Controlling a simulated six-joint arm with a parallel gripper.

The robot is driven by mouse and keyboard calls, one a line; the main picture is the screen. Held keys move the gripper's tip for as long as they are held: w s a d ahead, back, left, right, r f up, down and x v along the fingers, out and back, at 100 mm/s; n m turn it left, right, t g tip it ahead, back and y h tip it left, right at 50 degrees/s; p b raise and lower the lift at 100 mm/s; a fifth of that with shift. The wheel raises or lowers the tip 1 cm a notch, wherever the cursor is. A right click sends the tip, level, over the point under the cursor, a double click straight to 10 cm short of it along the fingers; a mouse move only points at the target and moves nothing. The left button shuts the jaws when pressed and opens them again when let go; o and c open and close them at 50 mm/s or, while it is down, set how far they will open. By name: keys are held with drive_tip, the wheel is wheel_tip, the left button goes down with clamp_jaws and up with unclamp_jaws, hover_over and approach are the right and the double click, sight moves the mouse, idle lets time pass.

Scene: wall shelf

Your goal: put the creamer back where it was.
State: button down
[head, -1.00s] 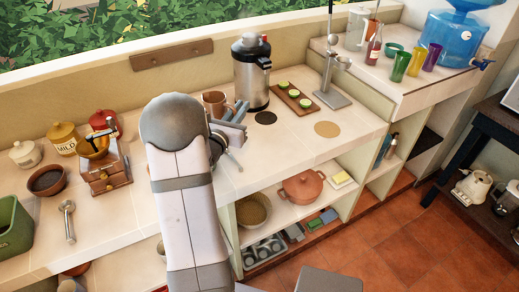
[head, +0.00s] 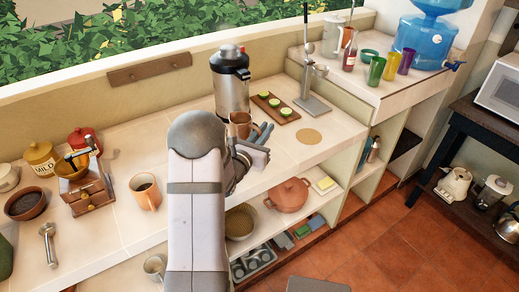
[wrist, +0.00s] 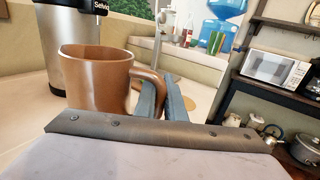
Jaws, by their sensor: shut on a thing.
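The creamer is a brown cup-shaped pitcher (head: 239,122) with a side handle, in front of the steel airpot. It fills the left of the wrist view (wrist: 95,80) and looks upright. My gripper (head: 262,134) is shut on its handle, with the blue fingers (wrist: 158,95) on either side of it. The creamer's base is hidden in the wrist view, so I cannot tell if it touches the counter. It hides the place where the dark round spot lay. A tan round spot (head: 309,136) lies bare to the right.
The steel airpot (head: 231,85) stands close behind the creamer. A board with lime halves (head: 275,107) and a metal stand (head: 313,104) are to the right. An orange mug with dark liquid (head: 145,192) stands left of my arm. The counter's front edge is near.

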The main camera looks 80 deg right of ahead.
drive_tip(key=shift+f+p, duration=0.75)
drive_tip(key=shift+f, duration=2.9)
drive_tip(key=shift+f, duration=0.1)
drive_tip(key=shift+f, duration=0.1)
drive_tip(key=c, duration=1.8)
unclamp_jaws()
drive_tip(key=shift+c, duration=0.2)
